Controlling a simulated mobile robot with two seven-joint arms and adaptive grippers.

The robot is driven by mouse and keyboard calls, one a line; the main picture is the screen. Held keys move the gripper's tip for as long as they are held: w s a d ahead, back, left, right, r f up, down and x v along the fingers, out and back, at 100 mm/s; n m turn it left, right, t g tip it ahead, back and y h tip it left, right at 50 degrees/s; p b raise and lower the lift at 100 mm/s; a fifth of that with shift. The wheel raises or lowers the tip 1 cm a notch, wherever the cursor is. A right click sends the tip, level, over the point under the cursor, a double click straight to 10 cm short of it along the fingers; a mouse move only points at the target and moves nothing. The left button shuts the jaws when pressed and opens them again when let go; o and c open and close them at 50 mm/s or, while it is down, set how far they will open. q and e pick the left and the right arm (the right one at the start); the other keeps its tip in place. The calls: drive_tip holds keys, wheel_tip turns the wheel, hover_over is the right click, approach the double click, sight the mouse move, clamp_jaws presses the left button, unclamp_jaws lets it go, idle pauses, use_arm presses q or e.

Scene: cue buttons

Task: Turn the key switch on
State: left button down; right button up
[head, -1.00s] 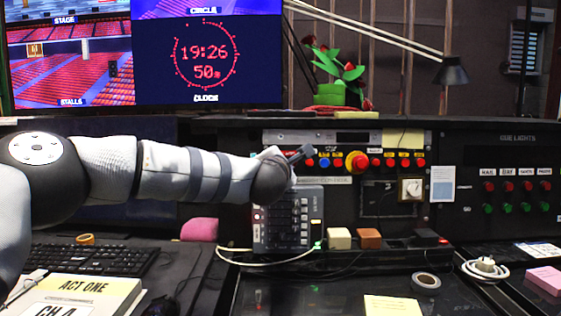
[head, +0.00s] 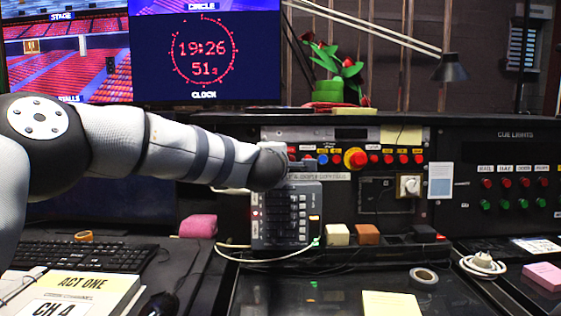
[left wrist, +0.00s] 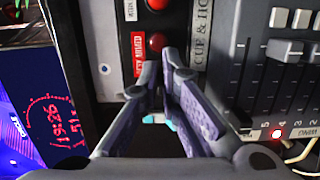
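I cannot make out the key switch for sure. My left gripper (head: 303,163) is at the left end of the panel's button row, far left of that knob. In the left wrist view its two fingers (left wrist: 160,68) point at the panel just below a red button (left wrist: 158,42) beside an "ARMED" label. Their tips are close together with a narrow gap, and they hide what lies behind. I cannot tell whether they grip anything. My right gripper is not in view.
A fader box (head: 288,216) stands just below the gripper. A large red button on a yellow base (head: 356,160) is to its right. White (head: 338,235) and brown (head: 368,235) blocks sit lower. A cue-light panel (head: 515,192) is at the right.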

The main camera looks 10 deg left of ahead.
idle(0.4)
use_arm(q)
drive_tip(key=c, duration=1.8)
unclamp_jaws()
drive_tip(key=s+r, duration=0.1)
drive_tip(key=s, duration=1.1)
drive_tip(key=shift+d+r, duration=0.25)
drive_tip(key=shift+r, duration=0.1)
